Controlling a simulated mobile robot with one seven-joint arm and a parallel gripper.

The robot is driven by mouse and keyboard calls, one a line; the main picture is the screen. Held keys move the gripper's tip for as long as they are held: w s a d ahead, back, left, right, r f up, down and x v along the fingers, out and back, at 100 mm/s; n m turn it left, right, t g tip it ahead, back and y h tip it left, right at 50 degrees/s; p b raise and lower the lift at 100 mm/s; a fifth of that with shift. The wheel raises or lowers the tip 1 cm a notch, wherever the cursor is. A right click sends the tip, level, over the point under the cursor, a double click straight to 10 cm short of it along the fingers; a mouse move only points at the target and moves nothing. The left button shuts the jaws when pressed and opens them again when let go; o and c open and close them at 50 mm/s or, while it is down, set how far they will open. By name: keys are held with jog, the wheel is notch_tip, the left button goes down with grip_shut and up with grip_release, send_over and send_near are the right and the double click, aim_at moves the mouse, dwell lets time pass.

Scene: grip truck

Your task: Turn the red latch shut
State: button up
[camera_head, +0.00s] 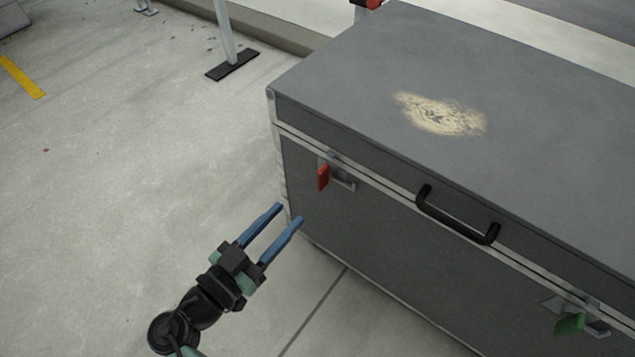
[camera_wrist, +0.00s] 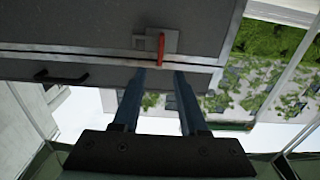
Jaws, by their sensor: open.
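The red latch (camera_head: 323,177) is on the front of a large grey case (camera_head: 375,245), near its left end and just below the lid seam. Its red tab sticks out from a metal plate. In the wrist view the red latch (camera_wrist: 161,46) shows beyond the fingertips, roughly between them. My gripper (camera_head: 288,214) is open and empty, with two blue fingers pointing toward the case's left front corner. It is below and left of the latch in the head view, apart from it. The wrist view also shows my gripper (camera_wrist: 159,74).
A black handle (camera_head: 458,218) sticks out from the case front, right of the red latch. A green latch (camera_head: 570,324) is farther right. A post on a black foot (camera_head: 232,65) stands behind on the left.

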aim_at(319, 181)
jog(key=b+x, duration=0.2)
jog(key=x, duration=0.8)
jog(key=shift+w+d+b, duration=0.1)
jog(key=shift+w+b, duration=0.15)
jog(key=shift+b, duration=0.1)
grip_shut()
